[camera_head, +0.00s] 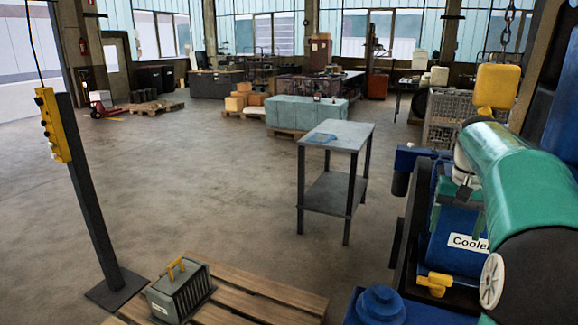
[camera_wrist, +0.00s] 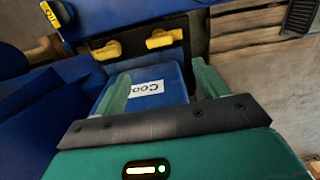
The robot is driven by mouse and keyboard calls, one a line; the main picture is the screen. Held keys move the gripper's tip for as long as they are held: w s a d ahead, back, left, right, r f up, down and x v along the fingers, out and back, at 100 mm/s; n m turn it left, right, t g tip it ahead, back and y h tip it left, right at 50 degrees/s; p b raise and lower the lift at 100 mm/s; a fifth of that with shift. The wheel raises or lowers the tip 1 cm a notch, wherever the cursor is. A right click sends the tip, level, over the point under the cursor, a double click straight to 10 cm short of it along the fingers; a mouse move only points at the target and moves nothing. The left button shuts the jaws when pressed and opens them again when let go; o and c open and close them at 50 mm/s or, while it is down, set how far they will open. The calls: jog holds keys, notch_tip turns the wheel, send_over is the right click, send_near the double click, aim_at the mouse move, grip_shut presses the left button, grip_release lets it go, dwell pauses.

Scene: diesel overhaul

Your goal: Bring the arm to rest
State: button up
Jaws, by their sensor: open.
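My gripper (camera_head: 459,212) is at the right of the head view, pointing down above the blue cooler (camera_head: 455,252) with its white label. In the wrist view my gripper (camera_wrist: 160,72) shows two green fingers spread apart. The blue cooler (camera_wrist: 172,92) and part of its label show between and beyond them. Nothing is seen held. I cannot tell how much room is between the fingertips and the cooler. My green arm covers part of the machinery at the right.
A yellow hoist block (camera_head: 498,86) hangs on a chain near my arm. Yellow handles (camera_head: 435,283) stick out beside the cooler. A grey table (camera_head: 338,135) stands beyond. A finned box (camera_head: 180,293) sits on a pallet (camera_head: 262,296). A control post (camera_head: 88,195) stands left. The middle floor is clear.

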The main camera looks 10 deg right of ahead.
jog(key=s+a+n+t+h, duration=0.1)
jog(key=s+a+n, duration=0.15)
jog(key=a, duration=0.65)
jog(key=s+a+n+t, duration=0.1)
jog(key=s+a, duration=0.2)
jog(key=a, duration=0.6)
jog(key=s+a+f+n+t, duration=0.1)
jog(key=s+a+f, duration=0.3)
jog(key=s+a, duration=0.1)
jog(key=s+a+f+n+t+y, duration=0.1)
jog(key=s+a+f+n+t, duration=0.1)
jog(key=s+a, duration=0.4)
jog(key=shift+s+a+f+t, duration=0.3)
jog(key=shift+a+f, duration=0.55)
jog(key=shift+a, duration=0.3)
